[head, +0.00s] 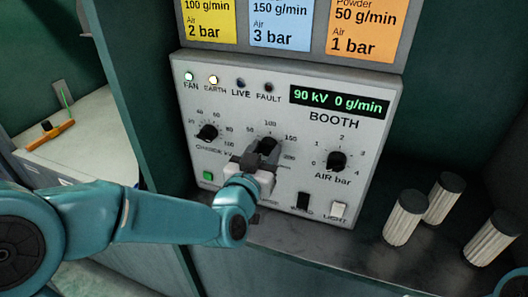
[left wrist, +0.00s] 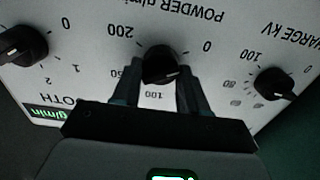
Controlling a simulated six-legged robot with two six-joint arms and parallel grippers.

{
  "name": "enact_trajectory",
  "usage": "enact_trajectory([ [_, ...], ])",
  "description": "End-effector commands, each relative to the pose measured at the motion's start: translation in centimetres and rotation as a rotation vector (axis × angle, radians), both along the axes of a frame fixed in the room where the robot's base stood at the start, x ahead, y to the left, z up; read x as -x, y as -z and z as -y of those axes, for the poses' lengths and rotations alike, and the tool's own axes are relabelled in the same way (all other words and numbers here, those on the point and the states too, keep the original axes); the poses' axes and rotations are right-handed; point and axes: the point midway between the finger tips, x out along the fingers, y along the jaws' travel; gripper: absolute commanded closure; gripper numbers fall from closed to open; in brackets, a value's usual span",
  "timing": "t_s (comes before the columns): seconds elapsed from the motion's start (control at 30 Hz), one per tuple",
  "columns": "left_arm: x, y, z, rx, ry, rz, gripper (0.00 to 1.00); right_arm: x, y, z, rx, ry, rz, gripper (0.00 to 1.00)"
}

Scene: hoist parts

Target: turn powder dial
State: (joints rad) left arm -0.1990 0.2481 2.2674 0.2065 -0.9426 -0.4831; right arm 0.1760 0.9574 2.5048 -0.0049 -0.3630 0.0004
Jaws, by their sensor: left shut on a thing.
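The powder dial (head: 267,144) is the black middle knob on the grey BOOTH panel (head: 375,125). My left gripper (head: 262,156) is shut on it from the front and hides part of its scale. In the left wrist view, upside down, the dial (left wrist: 160,64) sits between the two fingers of my left gripper (left wrist: 158,84). Its scale shows 0, 100 and 200 there. The display (head: 339,101) reads 90 kV and 0 g/min. My right gripper is not in view.
The charge kV dial (head: 208,132) is left of the powder dial and the air dial (head: 337,160) right. A green button (head: 208,176) and switches (head: 338,211) sit below. Several ribbed, dark-capped cylinders (head: 405,218) stand at right. Coloured setting cards (head: 281,22) hang above.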

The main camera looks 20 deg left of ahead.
Motion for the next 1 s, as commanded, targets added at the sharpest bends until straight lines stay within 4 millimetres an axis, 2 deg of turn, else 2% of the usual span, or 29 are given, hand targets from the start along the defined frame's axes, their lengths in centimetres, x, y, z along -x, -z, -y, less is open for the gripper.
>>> enact_trajectory([
  [0.27,0.0,0.1,0.1,-0.12,0.0,0.006,0.87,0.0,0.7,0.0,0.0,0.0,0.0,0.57],
  [0.6,0.0,0.1,0.2,-0.422,0.0,0.016,0.87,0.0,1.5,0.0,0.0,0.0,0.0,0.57],
  [1.0,0.0,0.0,0.3,-0.776,-0.001,0.029,0.87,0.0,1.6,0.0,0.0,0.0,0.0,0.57],
])
